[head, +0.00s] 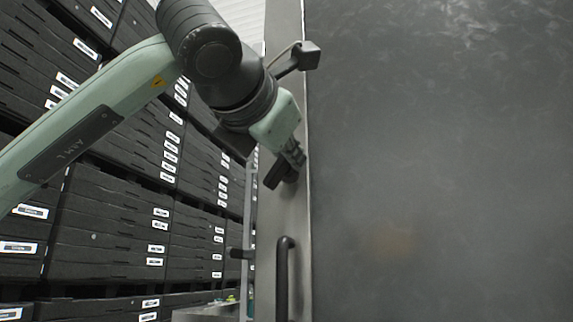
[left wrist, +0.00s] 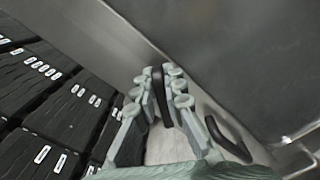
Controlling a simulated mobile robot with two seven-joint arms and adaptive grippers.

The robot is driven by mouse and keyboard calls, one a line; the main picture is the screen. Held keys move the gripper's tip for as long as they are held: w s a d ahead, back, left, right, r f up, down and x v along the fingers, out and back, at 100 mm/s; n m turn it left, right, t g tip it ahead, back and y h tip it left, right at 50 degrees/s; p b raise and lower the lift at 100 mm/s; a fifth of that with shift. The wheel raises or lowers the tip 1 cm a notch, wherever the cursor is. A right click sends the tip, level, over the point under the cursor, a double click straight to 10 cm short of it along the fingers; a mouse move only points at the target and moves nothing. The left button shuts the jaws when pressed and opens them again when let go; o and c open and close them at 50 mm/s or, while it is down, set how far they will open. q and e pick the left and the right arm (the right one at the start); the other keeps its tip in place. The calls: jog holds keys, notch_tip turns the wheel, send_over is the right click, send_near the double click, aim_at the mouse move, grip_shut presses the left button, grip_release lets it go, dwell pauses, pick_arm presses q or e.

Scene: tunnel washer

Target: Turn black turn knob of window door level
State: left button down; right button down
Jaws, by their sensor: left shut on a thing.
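The black turn knob (head: 273,177) sits on the grey metal frame beside the large dark window door (head: 440,160). In the head view it stands tilted, not level, with its lower end to the left. My left gripper (head: 292,158) reaches in from the upper left and is shut on the knob. In the left wrist view, the knob (left wrist: 159,95) shows as a black bar between the two green-grey fingers (left wrist: 163,88). The fingers hide part of it. My right gripper is not in view.
A black vertical bar handle (head: 283,280) stands on the frame below the knob; it also shows right of the fingers in the left wrist view (left wrist: 228,135). Stacked black crates (head: 120,220) with white labels fill the left side. A dark peg (head: 241,254) sticks out left of the frame.

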pick_arm(q)
jog(key=shift+d+f+m+b, duration=0.15)
jog(key=shift+f+m+b, duration=0.2)
jog(key=shift+m, duration=1.05)
jog(key=m, duration=0.1)
jog(key=m+b, duration=0.1)
jog(key=m, duration=0.1)
jog(key=shift+d+f+m, duration=0.15)
jog(key=shift+f+m, duration=0.25)
jog(key=shift+m, duration=1)
jog(key=shift+f+m, duration=0.1)
jog(key=shift+m, duration=0.8)
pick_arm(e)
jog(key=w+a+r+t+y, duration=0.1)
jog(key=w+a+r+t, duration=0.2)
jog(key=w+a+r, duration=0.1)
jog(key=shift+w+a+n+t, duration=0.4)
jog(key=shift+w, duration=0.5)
pick_arm(q)
jog(key=shift+m, duration=0.3)
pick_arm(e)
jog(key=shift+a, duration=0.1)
